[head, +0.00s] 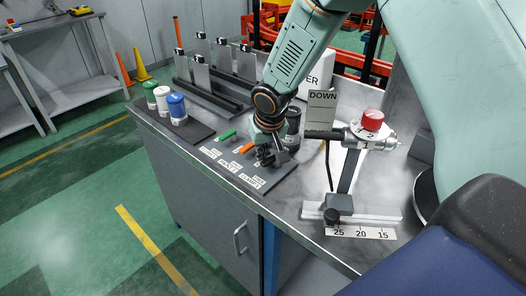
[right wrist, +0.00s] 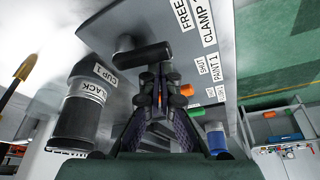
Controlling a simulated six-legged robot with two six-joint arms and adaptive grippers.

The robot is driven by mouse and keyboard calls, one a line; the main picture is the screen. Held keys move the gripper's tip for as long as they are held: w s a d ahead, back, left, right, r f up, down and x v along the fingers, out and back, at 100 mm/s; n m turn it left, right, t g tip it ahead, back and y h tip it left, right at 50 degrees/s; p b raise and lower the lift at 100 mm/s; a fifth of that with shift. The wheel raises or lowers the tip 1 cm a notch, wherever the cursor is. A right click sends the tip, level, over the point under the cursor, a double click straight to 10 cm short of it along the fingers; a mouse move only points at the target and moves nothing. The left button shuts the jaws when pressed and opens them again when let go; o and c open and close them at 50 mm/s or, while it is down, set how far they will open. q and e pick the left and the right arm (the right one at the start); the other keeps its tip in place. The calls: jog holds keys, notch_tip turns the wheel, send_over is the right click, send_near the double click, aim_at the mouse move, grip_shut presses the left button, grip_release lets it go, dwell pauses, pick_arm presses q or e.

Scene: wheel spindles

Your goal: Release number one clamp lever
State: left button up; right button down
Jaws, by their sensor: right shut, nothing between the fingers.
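My right gripper (head: 268,155) is shut and empty, low over the dark lever panel at the bench's front edge. In the right wrist view its fingertips (right wrist: 161,78) point at a black lever bar (right wrist: 130,54) beside the labels "FREE" and "CLAMP 1" (right wrist: 194,22). The fingertips overlap the bar's lower edge in that view; I cannot tell whether they touch it. In the head view the gripper mostly hides this lever. A green lever (head: 227,134) and an orange lever (head: 243,147) lie to its left. My left gripper is not in view.
A black cup (right wrist: 82,115) labelled "CUP 1 BLACK" stands close to the gripper. Green, white and blue cups (head: 177,108) stand at the bench's left. A clamp fixture with a red knob (head: 372,119) stands right, above a scale (head: 360,232). A "DOWN" sign (head: 322,105) stands behind.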

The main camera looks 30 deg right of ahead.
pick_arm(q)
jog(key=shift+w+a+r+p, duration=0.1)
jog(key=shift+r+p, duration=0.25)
pick_arm(e)
jog(key=shift+w+a, duration=0.15)
jog(key=shift+a, duration=0.7)
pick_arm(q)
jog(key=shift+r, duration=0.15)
pick_arm(e)
jog(key=shift+r, duration=0.1)
